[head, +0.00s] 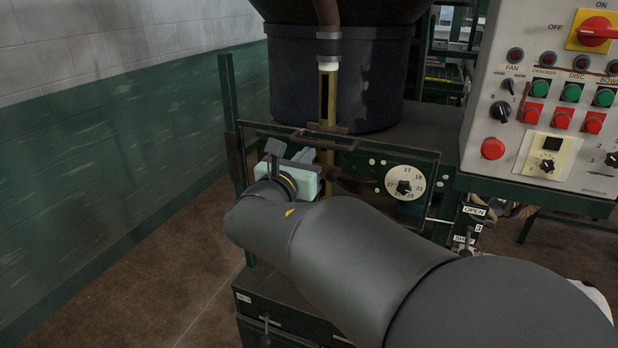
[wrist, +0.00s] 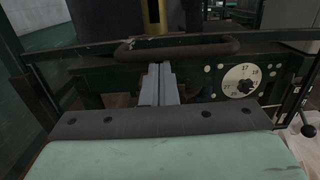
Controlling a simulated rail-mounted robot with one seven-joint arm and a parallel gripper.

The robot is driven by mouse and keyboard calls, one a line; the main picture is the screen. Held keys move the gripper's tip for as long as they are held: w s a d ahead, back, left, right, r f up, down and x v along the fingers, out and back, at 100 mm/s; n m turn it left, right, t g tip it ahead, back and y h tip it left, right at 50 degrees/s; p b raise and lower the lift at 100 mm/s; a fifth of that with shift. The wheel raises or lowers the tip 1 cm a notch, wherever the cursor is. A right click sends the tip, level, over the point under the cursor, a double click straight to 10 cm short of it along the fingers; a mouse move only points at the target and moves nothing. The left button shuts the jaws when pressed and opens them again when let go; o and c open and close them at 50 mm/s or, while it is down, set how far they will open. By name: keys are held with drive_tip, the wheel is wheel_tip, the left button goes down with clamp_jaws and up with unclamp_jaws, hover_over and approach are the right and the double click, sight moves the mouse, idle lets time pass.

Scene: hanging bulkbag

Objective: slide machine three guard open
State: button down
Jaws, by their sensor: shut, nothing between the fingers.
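The guard (head: 385,149) looks like a clear panel in a thin dark frame across the front of the green machine. A brown bar handle (head: 330,141) runs along its upper part. It also shows in the wrist view as a long rounded handle (wrist: 178,46). My gripper (head: 304,156) is in front of the guard, left of the dial. In the wrist view my gripper (wrist: 160,72) has its two grey fingers together, empty, with tips just below the handle. I cannot tell whether they touch it. My arm hides the guard's lower part.
A numbered dial (head: 405,183) sits right of my gripper. A control panel (head: 545,95) with buttons and a red switch is at the upper right. An open/shut lever plate (head: 470,225) is below it. A large dark bin (head: 340,75) stands behind. Open floor (head: 150,265) lies left.

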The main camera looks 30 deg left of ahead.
wheel_tip(320, 180, up, 11)
drive_tip(key=p, duration=0.4)
drive_tip(key=shift+f, duration=0.2)
